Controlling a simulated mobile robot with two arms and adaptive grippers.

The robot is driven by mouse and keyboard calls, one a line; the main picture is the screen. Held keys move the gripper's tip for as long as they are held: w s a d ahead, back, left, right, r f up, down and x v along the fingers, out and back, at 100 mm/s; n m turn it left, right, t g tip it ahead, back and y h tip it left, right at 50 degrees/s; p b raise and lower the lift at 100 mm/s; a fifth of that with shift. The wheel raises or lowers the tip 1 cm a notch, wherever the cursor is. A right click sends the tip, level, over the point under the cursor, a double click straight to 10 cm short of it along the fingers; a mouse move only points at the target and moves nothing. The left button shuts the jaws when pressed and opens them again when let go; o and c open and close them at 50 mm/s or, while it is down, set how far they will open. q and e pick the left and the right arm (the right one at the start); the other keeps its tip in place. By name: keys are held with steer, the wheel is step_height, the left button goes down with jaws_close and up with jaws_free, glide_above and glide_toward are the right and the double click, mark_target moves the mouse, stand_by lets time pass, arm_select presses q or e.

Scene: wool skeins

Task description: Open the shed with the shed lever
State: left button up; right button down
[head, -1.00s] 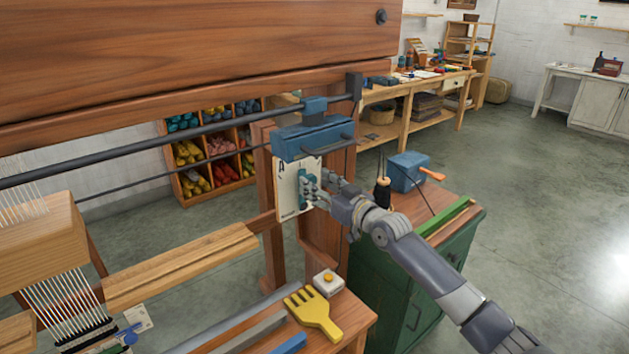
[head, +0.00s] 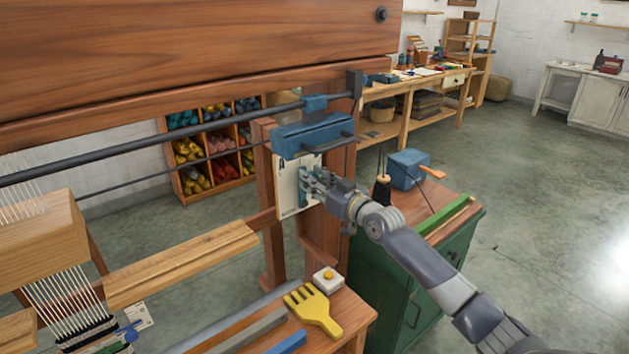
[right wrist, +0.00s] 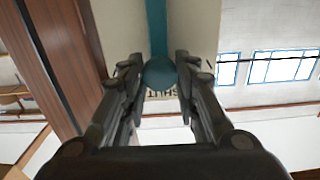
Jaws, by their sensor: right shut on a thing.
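The shed lever is a teal rod with a round knob (right wrist: 158,74), seen between my fingers in the right wrist view. It is mounted at a pale marked plate (head: 286,192) on the loom's right upright. In the head view my gripper mostly hides the lever. My right gripper (head: 312,184) is shut on the lever's knob, with a finger on each side of it in the right wrist view (right wrist: 160,82). Part of a printed word, seemingly SHUT, shows behind the knob. My left gripper is not in view.
A blue block-like fitting (head: 312,137) sits just above the plate. The loom's wooden ledge below holds a yellow comb (head: 314,309) and a white box with a yellow button (head: 327,280). A green cabinet (head: 400,290) stands close under my right arm.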

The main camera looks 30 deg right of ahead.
steer(key=shift+w+d+f+m+b, duration=0.1)
steer(key=shift+d+f+m+b, duration=0.1)
steer(key=shift+d+m+b, duration=0.75)
steer(key=shift+w+d+f+m+b, duration=0.1)
steer(key=shift+d+f+m+b, duration=0.15)
steer(key=shift+d+m+b, duration=0.65)
steer(key=shift+d+f+m+b, duration=0.2)
steer(key=shift+d+m+b, duration=0.45)
steer(key=shift+m+b, duration=0.55)
steer(key=c, duration=1.2)
jaws_free()
steer(key=shift+c, duration=0.2)
steer(key=shift+s, duration=0.1)
